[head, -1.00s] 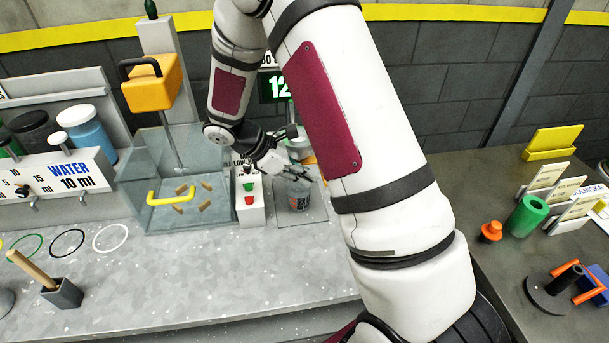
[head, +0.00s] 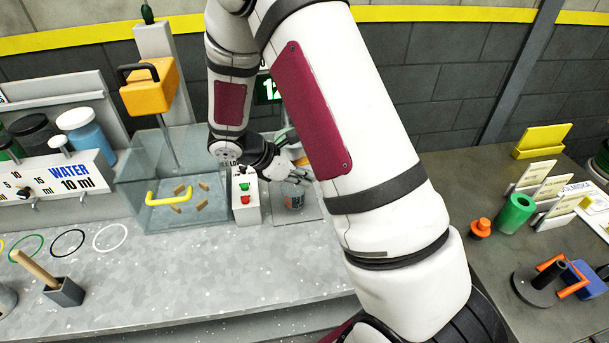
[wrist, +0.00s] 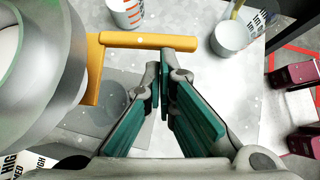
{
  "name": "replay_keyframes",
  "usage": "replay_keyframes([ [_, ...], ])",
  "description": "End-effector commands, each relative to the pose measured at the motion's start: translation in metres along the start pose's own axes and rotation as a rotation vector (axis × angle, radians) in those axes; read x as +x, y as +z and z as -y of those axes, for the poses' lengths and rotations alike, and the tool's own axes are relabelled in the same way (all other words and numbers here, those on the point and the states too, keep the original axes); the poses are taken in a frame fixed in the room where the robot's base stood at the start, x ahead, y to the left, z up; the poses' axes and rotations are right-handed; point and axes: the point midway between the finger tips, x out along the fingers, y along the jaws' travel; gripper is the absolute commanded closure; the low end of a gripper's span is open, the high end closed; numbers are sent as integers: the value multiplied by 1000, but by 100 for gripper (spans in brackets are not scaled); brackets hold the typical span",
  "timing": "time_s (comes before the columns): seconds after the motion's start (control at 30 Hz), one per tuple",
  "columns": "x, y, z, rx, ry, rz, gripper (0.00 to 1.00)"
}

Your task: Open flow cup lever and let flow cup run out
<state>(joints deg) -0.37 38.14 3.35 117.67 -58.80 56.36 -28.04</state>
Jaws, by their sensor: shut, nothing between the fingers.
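The flow cup (wrist: 32,65) is the large round grey vessel at the left of the wrist view. Its orange-yellow lever (wrist: 135,40) runs from beside the cup across the top of that view. In the head view my arm hides most of the flow cup. My gripper (wrist: 164,75) is shut and empty, its fingertips close to the lever bar; I cannot tell whether they touch it. In the head view my gripper (head: 294,170) is just above a grey cup with orange marks (head: 292,196).
A control box with green and red buttons (head: 245,200) stands left of the cup. Further left is a clear-walled mixer enclosure (head: 150,215) with a yellow handle. The front bench is mostly clear.

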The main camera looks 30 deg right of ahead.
Motion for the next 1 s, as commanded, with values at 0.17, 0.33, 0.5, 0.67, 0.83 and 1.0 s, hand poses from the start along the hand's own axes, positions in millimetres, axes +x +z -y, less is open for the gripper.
replay_keyframes([
  [0.17,4,9,11,-101,95,2,100],
  [0.33,12,16,16,-212,205,1,100],
  [0.5,20,22,18,-307,299,1,100],
  [0.67,25,27,17,-308,306,1,100],
  [0.83,30,31,17,-307,305,0,100],
  [1.0,32,33,16,-306,306,1,100],
])
